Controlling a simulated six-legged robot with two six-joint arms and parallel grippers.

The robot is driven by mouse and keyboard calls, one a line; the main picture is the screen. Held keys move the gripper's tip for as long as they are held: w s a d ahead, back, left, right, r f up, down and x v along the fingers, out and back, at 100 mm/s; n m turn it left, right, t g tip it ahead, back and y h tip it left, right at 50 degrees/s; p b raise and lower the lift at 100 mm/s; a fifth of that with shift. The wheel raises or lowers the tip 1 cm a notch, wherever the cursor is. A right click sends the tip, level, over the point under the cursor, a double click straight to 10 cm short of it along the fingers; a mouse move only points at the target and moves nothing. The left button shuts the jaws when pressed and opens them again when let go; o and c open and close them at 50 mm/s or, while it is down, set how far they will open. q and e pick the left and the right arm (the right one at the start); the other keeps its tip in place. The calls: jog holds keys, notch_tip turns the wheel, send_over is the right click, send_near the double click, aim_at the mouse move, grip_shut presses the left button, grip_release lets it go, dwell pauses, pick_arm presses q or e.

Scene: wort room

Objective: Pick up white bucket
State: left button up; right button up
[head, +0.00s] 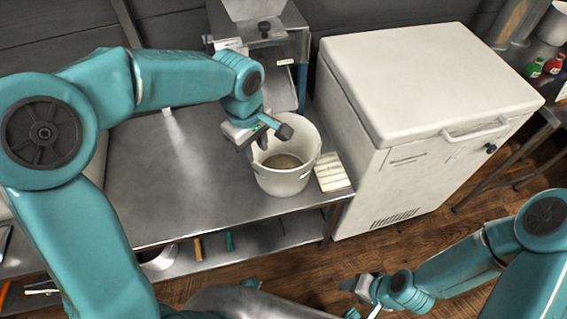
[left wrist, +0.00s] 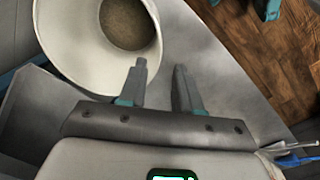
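The white bucket (head: 283,178) stands upright on the steel table, with grainy brownish material in its bottom. It also shows at the upper left of the left wrist view (left wrist: 75,45). My left gripper (head: 268,138) is open at the bucket's rim. In the left wrist view, one finger of the left gripper (left wrist: 160,85) overlaps the bucket's edge and the other lies outside it, over the table. I cannot tell whether either finger touches the bucket. My right gripper (head: 360,290) is low at the bottom of the head view, away from the bucket; its fingers are unclear.
The steel table (head: 165,195) is largely clear left of the bucket. A metal machine (head: 262,50) stands behind the bucket. A pale booklet-like item (head: 331,172) lies right of it, beside a large white chest (head: 415,90). Several items sit on the lower shelf (head: 265,235).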

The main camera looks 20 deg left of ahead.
pick_arm(q)
send_over(261, 173)
notch_tip(261, 173, down, 6)
notch_tip(261, 173, down, 5)
jog(key=shift+a+b, duration=0.15)
jog(key=shift+b, duration=0.7)
grip_shut()
dwell(0.8)
